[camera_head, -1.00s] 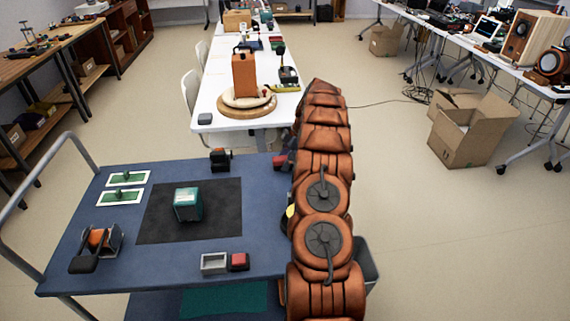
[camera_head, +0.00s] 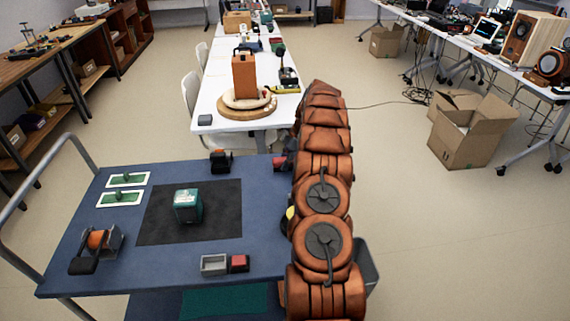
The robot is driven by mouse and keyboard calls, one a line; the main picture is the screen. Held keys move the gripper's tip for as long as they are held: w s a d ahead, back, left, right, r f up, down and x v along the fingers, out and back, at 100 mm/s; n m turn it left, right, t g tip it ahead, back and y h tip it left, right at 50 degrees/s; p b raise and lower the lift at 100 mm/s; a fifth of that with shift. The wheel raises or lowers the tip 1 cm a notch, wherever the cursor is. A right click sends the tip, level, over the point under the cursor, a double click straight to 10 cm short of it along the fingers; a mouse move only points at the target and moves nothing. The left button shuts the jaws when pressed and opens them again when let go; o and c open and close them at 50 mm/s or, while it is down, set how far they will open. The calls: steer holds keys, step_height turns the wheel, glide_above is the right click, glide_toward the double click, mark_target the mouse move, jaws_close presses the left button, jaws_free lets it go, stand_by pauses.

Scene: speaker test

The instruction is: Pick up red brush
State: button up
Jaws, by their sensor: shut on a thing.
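I cannot clearly make out a red brush. A small dark red thing (camera_head: 281,162) shows at the far right edge of the blue cart top (camera_head: 75,235), partly behind my orange arm; I cannot tell what it is. A small red block (camera_head: 239,262) sits beside a grey open box (camera_head: 214,264) at the cart's front. My arm runs along the cart's right edge, and its links cover what lies behind. My gripper does not show.
On the cart are a teal block (camera_head: 187,205) on a black mat (camera_head: 160,220), two green boards (camera_head: 122,189), a dark tool with an orange spool (camera_head: 97,240), and a black device (camera_head: 220,161). A white table (camera_head: 215,98) stands beyond. Cardboard boxes (camera_head: 470,135) stand at right.

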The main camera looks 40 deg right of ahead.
steer(key=shift+r+p, duration=0.2)
steer(key=shift+p, duration=0.15)
steer(key=shift+r+p, duration=0.25)
steer(key=shift+p, duration=0.4)
steer(key=shift+r+b, duration=0.3)
steer(key=shift+b, duration=0.15)
step_height(320, 180, up, 9)
steer(key=shift+b, duration=1.05)
